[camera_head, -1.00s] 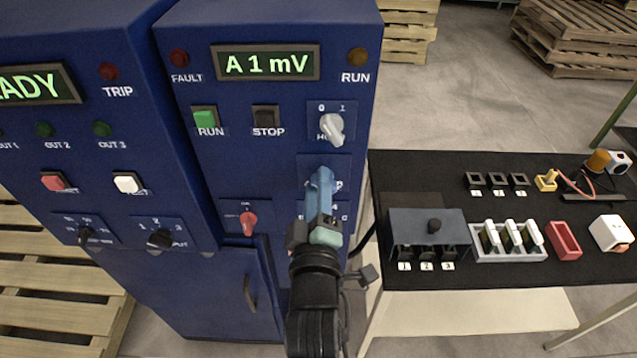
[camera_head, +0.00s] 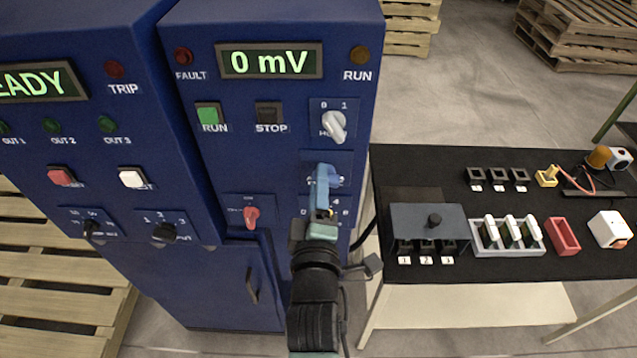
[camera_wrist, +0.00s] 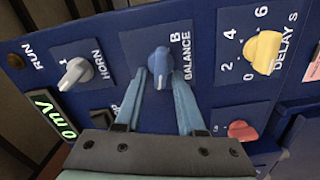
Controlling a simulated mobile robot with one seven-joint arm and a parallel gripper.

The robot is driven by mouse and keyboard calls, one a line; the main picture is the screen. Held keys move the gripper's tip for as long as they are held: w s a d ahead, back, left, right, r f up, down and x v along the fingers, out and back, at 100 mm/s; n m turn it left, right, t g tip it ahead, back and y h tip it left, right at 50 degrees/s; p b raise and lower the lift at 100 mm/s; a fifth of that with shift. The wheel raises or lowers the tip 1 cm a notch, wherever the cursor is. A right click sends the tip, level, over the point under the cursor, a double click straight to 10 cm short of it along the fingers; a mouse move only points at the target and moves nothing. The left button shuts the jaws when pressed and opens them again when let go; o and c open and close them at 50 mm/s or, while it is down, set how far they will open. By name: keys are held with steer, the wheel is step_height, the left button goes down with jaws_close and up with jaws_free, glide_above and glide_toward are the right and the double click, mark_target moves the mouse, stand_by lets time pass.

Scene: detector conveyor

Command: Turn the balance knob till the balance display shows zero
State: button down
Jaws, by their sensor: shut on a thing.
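The balance knob (camera_wrist: 159,62) is blue and sits on a plate marked BALANCE in the wrist view. My gripper (camera_wrist: 159,78) has its two blue fingers shut on this knob, one on each side. In the head view my gripper (camera_head: 322,172) reaches up to the same plate and mostly hides the knob. The balance display (camera_head: 268,62) on the blue cabinet reads "0 mV" in green. Part of that display (camera_wrist: 55,115) also shows in the wrist view, with "0 mV" sideways.
Close to the balance knob are the grey horn knob (camera_wrist: 76,73) and the yellow delay knob (camera_wrist: 264,51). A red knob (camera_head: 251,216) is lower left. A black-topped table (camera_head: 510,270) with several small parts stands right of the cabinet.

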steer(key=c, duration=0.8)
jaws_free()
steer(key=shift+s+b, duration=1.55)
steer(key=shift+s, duration=4.95)
steer(key=w+r+m+t, duration=0.2)
steer(key=r+m, duration=0.1)
steer(key=r, duration=0.4)
steer(key=w+r+m+t, duration=0.1)
steer(key=w+r+m, duration=0.15)
steer(key=r, duration=0.45)
steer(key=s+r+m+t, duration=0.2)
steer(key=r+m, duration=0.1)
steer(key=r, duration=0.6)
steer(key=s+r+m+t, duration=0.2)
steer(key=r+m, duration=0.1)
steer(key=r, duration=0.7)
steer(key=s+d+r+m+t, duration=0.1)
steer(key=s+r+m+t, duration=0.1)
steer(key=r, duration=0.8)
steer(key=shift+s+r+m, duration=0.1)
steer(key=shift+r+m, duration=0.1)
steer(key=shift+m, duration=0.55)
